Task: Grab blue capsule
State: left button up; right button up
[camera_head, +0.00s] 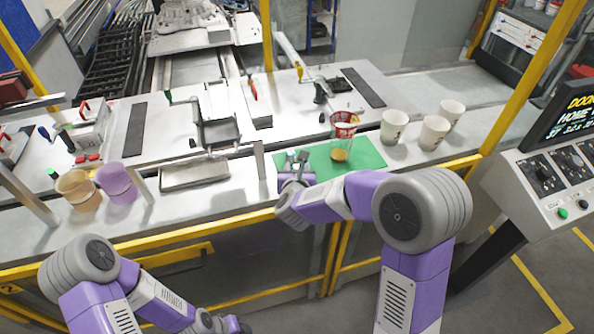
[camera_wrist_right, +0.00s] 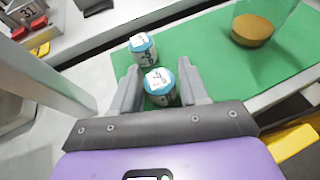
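Two small capsules with blue rims and pale printed tops stand on the green mat (camera_head: 365,151) in the right wrist view. The nearer capsule (camera_wrist_right: 160,86) is between the fingertips of my right gripper (camera_wrist_right: 162,82). The farther capsule (camera_wrist_right: 143,49) stands just beyond it, outside the fingers. My right gripper also shows in the head view (camera_head: 297,157), over the mat's left end. It looks open, with the fingers on either side of the nearer capsule. Whether they touch it is unclear. My left gripper (camera_head: 240,326) is low at the bottom edge, below the counter, and barely visible.
A clear cup with amber contents (camera_head: 341,145) stands on the mat, a red-and-white cup (camera_head: 344,119) behind it. Several white cups (camera_head: 393,127) stand to the right. Tan (camera_head: 78,190) and purple (camera_head: 117,183) cups stand left. A yellow rail (camera_head: 150,236) runs along the counter front.

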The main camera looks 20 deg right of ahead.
jog(key=c, duration=0.7)
jog(key=shift+o, duration=0.2)
notch_tip(320, 180, up, 10)
jog(key=p, duration=0.2)
